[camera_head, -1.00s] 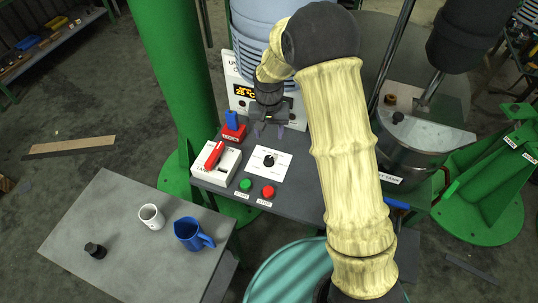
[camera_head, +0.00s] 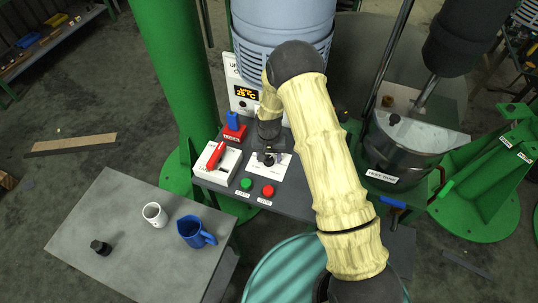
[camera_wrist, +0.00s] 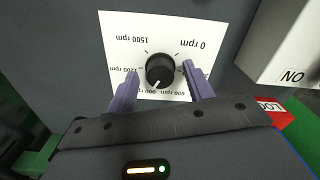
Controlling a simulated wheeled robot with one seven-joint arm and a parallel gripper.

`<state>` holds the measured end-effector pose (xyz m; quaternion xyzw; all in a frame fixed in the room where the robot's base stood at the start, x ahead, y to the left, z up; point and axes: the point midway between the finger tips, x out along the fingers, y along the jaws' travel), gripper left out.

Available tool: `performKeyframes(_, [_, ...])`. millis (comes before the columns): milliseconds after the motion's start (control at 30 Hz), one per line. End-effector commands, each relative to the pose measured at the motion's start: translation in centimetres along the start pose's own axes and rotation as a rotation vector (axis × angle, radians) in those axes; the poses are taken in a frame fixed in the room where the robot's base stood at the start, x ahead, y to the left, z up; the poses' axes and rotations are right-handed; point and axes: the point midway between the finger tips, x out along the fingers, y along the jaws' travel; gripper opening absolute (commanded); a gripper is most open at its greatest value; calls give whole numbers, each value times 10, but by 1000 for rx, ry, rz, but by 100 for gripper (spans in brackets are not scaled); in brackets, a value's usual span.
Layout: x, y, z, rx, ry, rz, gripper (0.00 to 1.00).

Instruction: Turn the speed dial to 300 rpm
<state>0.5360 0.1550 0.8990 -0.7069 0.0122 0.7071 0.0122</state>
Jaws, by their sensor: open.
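The speed dial (camera_wrist: 160,70) is a round black knob on a white plate (camera_wrist: 120,40), seen upside down in the wrist view. Its white pointer mark points down in that view, close to the 900 rpm label. The 0, 600, 1200 and 1500 rpm labels show; the 300 rpm label is hidden behind the right finger. My gripper (camera_wrist: 159,71) is open, with one purple-grey finger on each side of the knob and gaps between. In the head view my gripper (camera_head: 268,158) is over the white plate (camera_head: 262,173) and largely covers the knob.
A red switch on a white box (camera_head: 215,160) and a blue switch on a red base (camera_head: 234,127) stand left of the dial. Green (camera_head: 246,183) and red (camera_head: 268,191) buttons sit in front. A mug (camera_head: 154,215) and blue jug (camera_head: 195,232) stand on the side table.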

Motion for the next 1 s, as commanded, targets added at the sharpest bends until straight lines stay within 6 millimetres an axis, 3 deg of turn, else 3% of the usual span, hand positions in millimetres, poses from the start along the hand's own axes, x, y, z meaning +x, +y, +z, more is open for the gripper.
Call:
performKeyframes(200, [0, 0, 0, 0, 0, 0, 50])
performKeyframes(433, [0, 0, 0, 0, 0, 0, 7])
performKeyframes(1000, [1, -1, 0, -125, -1, -1, 7])
